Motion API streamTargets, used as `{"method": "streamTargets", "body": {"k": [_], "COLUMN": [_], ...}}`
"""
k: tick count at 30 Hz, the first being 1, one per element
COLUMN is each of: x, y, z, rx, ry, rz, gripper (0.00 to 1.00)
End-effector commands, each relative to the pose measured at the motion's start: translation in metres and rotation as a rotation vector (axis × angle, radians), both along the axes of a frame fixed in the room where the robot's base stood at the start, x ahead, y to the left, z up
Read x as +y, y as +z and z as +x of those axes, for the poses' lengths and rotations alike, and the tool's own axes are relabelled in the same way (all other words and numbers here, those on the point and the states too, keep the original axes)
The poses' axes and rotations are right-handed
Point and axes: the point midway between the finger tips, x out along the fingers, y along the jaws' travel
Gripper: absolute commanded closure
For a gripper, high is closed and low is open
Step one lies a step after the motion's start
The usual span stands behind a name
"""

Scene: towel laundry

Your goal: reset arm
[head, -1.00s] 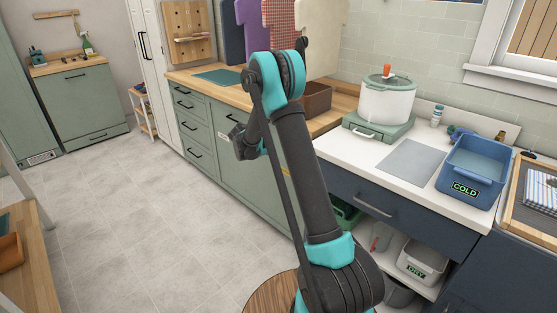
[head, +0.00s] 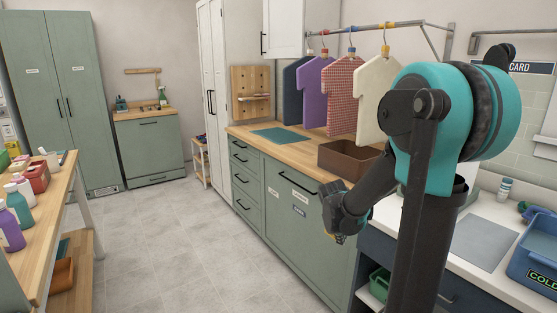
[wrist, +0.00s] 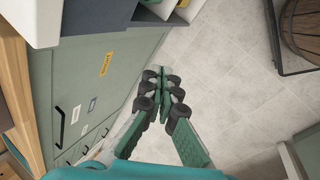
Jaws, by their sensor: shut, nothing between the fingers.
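My gripper shows in the wrist view (wrist: 165,90) with its green and black fingers drawn together, shut and empty. It hangs in the air above the grey tiled floor, beside the green cabinet (wrist: 85,90). In the head view my arm is folded, with its teal elbow high at the right and its wrist end low in front of the green cabinet (head: 280,215). The fingertips are too small to make out there. The arm hides part of the counter behind it.
A brown bin (head: 345,160) stands on the wooden counter under several hanging garments (head: 340,95). A blue COLD tub (head: 535,260) sits on the white counter at right. A wooden table (head: 45,215) with bottles stands at left. The tiled floor (head: 180,240) between is clear.

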Motion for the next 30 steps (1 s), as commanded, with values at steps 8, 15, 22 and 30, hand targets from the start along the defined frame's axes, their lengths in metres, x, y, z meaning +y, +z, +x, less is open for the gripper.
{"method": "streamTargets", "body": {"k": [8,15,22,30], "x": [0.008,0.022,0.027,0.027], "y": [-0.010,-0.029,-0.037,-0.037], "z": [-0.110,-0.178,-0.198,-0.198], "rx": [-0.091,-0.129,-0.137,-0.137], "ry": [-0.413,-0.713,-0.820,-0.820], "rz": [0.301,0.508,0.578,0.578], "gripper": [1.00,1.00,1.00,1.00]}}
